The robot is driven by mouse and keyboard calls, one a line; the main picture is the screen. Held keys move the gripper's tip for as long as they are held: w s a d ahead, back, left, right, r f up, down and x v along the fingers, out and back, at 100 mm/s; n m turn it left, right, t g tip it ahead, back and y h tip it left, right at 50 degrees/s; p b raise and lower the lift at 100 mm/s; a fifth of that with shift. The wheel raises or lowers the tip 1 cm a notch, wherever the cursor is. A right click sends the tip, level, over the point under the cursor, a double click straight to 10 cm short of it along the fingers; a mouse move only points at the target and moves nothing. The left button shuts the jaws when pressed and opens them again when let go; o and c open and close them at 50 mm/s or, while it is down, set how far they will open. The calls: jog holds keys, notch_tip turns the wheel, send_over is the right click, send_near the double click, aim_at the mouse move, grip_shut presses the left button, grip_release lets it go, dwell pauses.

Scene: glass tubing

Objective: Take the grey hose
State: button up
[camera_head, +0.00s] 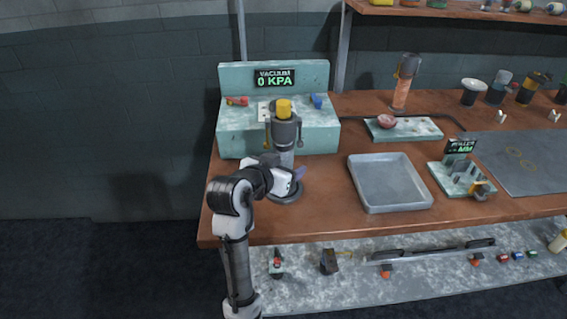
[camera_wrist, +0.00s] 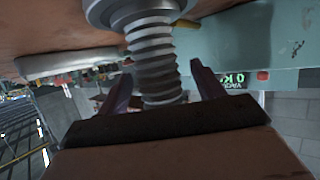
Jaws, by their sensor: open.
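The grey hose (camera_wrist: 152,50) is a ribbed, corrugated tube in the middle of the wrist view. My gripper (camera_wrist: 163,85) is open, with one finger on each side of the hose. Whether either finger touches it I cannot tell. In the head view my gripper (camera_head: 294,180) is at the left end of the bench, by a dark-grey upright device (camera_head: 284,130) with a yellow top.
The teal vacuum station (camera_head: 235,140) stands right behind the device, its display (camera_head: 274,78) reading 0 KPA. A grey tray (camera_head: 388,183) lies to the right, with a roller gauge (camera_head: 462,178) beyond it. Bare wood (camera_head: 325,205) lies between my gripper and the tray.

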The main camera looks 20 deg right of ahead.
jog(key=shift+r, duration=0.1)
jog(key=c, duration=1.4)
